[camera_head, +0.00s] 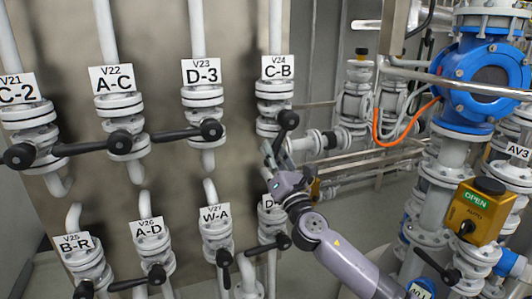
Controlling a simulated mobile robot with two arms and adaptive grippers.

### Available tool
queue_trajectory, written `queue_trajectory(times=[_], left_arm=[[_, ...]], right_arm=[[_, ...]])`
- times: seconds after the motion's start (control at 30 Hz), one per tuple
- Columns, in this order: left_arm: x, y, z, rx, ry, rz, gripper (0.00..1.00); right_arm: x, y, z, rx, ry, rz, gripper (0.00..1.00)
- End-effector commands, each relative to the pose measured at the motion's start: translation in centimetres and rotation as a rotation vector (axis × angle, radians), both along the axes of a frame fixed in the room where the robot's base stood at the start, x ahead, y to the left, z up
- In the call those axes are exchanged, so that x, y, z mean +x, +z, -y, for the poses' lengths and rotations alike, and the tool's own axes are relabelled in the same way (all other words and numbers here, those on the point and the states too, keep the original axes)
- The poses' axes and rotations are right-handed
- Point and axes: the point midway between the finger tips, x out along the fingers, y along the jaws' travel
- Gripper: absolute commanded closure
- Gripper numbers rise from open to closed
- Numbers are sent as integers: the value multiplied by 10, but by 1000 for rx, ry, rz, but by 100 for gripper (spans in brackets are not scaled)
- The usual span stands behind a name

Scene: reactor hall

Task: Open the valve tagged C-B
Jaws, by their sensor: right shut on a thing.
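The tag C-B (278,67), also marked V24, hangs on a white flanged valve (275,90) on the upper row of the wall. The valve's black lever (287,121) has its round hub at the valve's right side and runs down and slightly left from there. My right gripper (272,153) is at the lever's lower end, just below the valve, and is shut on it. The gripper's fingers hide most of that end. My left gripper is not in view.
Valve D-3 (202,97) stands just left, its black lever pointing left. Blue-flanged piping (478,85) and a yellow OPEN/AUTO box (480,212) stand at the right.

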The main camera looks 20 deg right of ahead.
Motion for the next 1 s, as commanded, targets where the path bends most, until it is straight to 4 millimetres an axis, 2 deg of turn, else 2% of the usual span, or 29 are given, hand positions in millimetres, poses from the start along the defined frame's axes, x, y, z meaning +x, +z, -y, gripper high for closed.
queue_trajectory(times=[0.03, 0.5, 1.0], left_arm=[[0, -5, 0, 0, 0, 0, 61], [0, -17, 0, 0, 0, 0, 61], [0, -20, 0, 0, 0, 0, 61]], right_arm=[[1, -11, 5, -55, -3, -9, 100], [2, -17, 33, -392, -1, 2, 100], [2, -16, 40, -485, 1, 7, 100]])
